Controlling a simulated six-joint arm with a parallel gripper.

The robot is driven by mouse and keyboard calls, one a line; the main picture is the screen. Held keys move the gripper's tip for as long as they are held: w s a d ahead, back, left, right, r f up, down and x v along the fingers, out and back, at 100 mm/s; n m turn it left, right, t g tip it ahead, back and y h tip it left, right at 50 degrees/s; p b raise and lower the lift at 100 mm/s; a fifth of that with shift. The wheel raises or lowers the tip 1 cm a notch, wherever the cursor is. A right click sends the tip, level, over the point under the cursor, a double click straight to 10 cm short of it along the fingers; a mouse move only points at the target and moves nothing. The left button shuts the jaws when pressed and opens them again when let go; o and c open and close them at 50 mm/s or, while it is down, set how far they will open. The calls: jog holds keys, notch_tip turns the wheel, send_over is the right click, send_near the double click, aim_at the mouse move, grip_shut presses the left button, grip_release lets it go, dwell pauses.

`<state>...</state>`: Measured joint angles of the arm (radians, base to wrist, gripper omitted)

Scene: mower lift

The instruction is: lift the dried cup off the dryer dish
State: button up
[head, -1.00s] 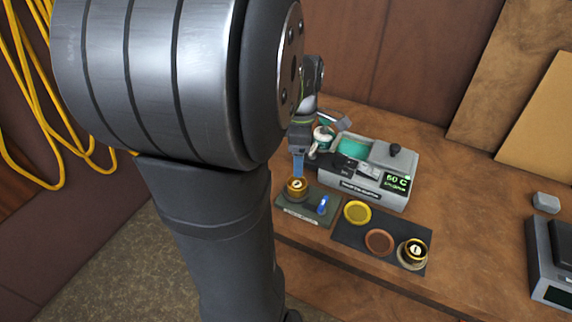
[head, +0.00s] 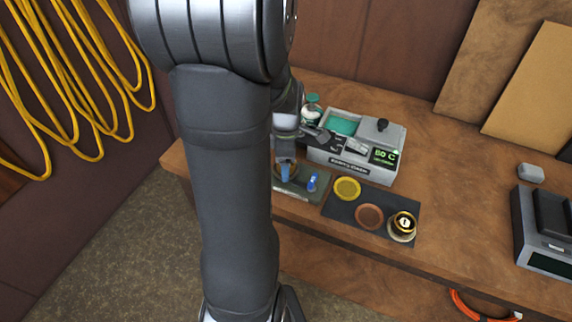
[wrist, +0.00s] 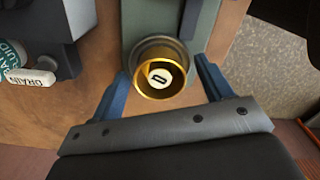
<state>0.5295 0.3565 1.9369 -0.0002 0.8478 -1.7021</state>
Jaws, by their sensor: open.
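My gripper (wrist: 160,70) is open, with one blue finger on each side of the cup and gaps visible. In the head view my gripper (head: 286,172) is at the left part of the green mat (head: 298,193) and hides most of that cup. A second gold-rimmed cup (head: 404,222) stands in a pale dish on the dark mat to the right.
The dark mat (head: 340,208) holds a yellow disc (head: 347,188) and a brown disc (head: 369,216).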

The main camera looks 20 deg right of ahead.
jog(key=shift+c, duration=0.2)
jog(key=c, duration=1)
jog(key=shift+r, duration=0.2)
